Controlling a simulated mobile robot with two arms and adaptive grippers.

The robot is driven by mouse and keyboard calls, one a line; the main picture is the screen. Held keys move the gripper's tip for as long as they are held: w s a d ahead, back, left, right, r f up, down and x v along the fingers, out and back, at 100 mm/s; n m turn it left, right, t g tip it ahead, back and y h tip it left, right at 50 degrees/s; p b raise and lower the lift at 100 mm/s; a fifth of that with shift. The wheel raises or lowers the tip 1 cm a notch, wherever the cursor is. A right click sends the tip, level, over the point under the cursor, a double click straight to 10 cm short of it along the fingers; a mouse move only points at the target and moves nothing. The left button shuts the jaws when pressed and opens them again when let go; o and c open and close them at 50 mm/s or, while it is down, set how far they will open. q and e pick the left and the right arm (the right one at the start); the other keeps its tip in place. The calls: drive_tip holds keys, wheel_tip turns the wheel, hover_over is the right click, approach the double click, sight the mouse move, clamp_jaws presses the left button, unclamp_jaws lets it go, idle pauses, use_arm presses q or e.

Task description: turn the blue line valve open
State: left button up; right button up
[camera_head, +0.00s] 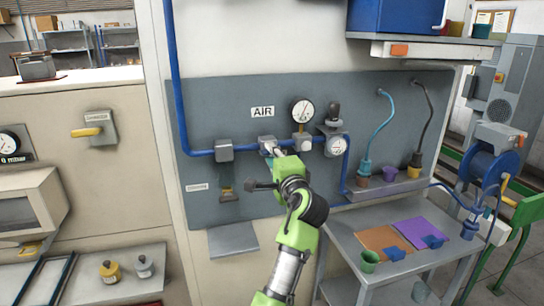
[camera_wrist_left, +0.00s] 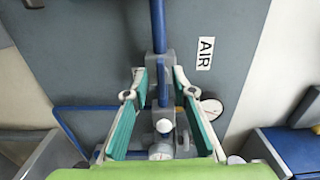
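The blue air line (camera_head: 198,154) runs across the grey wall panel under the AIR sign. A small grey valve block (camera_head: 266,140) sits on it. My left gripper (camera_head: 272,150) reaches up to this block and partly covers it. In the left wrist view my left gripper (camera_wrist_left: 160,88) is open, its two teal-padded fingers apart on either side of the blue pipe (camera_wrist_left: 158,28) and the grey fitting (camera_wrist_left: 155,108). I cannot tell whether a finger touches the fitting, and the valve's handle is not clearly made out. My right gripper is not in view.
A pressure gauge (camera_head: 302,109) and a second gauge (camera_head: 336,145) are close to the right of the gripper. Another grey block (camera_head: 224,150) is on the pipe to the left. A yellow-handled lever (camera_head: 87,132) is on the left wall. A work table (camera_head: 345,240) stands at lower right.

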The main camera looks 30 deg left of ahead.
use_arm(q)
drive_tip(key=v, duration=0.7)
drive_tip(key=shift+s+d, duration=0.15)
drive_tip(key=shift+d, duration=0.05)
idle(0.3)
